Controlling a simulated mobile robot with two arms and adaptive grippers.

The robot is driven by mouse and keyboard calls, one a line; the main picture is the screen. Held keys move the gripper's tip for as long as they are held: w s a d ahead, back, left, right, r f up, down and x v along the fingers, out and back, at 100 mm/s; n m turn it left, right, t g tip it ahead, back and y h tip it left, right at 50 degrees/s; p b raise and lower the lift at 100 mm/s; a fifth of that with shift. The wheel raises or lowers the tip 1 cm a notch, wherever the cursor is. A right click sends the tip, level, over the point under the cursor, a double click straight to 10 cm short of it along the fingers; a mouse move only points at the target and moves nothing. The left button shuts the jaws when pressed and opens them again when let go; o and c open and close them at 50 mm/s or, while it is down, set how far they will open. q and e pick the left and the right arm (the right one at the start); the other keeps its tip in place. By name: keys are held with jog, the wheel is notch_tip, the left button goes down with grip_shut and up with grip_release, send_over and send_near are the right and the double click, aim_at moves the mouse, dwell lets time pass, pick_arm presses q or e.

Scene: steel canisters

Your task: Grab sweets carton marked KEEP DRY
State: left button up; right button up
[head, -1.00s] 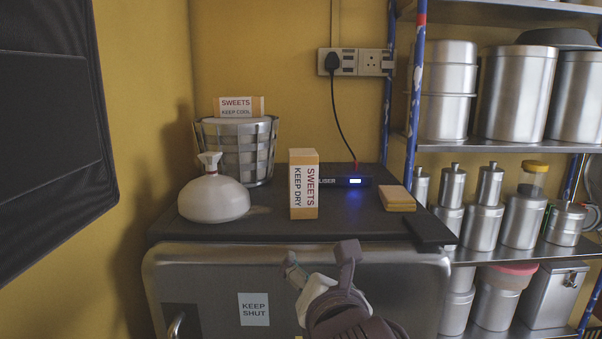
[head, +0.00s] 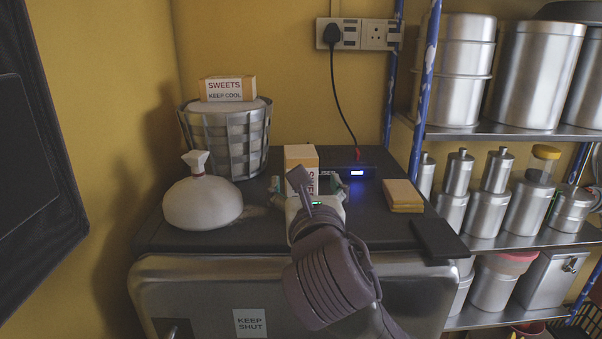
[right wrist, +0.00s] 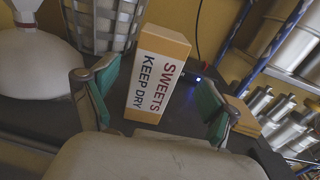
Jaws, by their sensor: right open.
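The sweets carton marked KEEP DRY (head: 301,157) stands upright on the dark top of the cabinet (head: 262,240). In the head view my right gripper (head: 303,188) is in front of it and hides most of its label. In the right wrist view the carton (right wrist: 158,75) shows its full SWEETS KEEP DRY face. My right gripper (right wrist: 156,98) is open, with one green-padded finger on each side of the carton's near end. My left gripper is not in view.
Another sweets carton, marked KEEP COOL (head: 228,89), lies on a metal basket (head: 228,140) at the back left. A black box with a blue light (head: 355,171) and a yellow block (head: 402,196) are to the right.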

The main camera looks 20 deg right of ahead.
jog(key=shift+w+d+r+p, duration=0.15)
jog(key=shift+w+p, duration=0.1)
jog(key=shift+w, duration=0.35)
jog(key=shift+w+a+r+p, duration=0.1)
jog(key=shift+w+p, duration=0.15)
jog(key=shift+w, duration=0.3)
jog(key=p+x, duration=0.2)
jog(key=x, duration=0.2)
jog(key=shift+w+d+r, duration=0.1)
jog(key=shift+r, duration=0.05)
jog(key=c, duration=1.4)
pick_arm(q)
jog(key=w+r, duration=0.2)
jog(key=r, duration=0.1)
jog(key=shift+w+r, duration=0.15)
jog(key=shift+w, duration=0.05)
pick_arm(e)
jog(key=shift+r, duration=0.1)
jog(key=shift+c, duration=0.2)
jog(key=shift+r, duration=0.1)
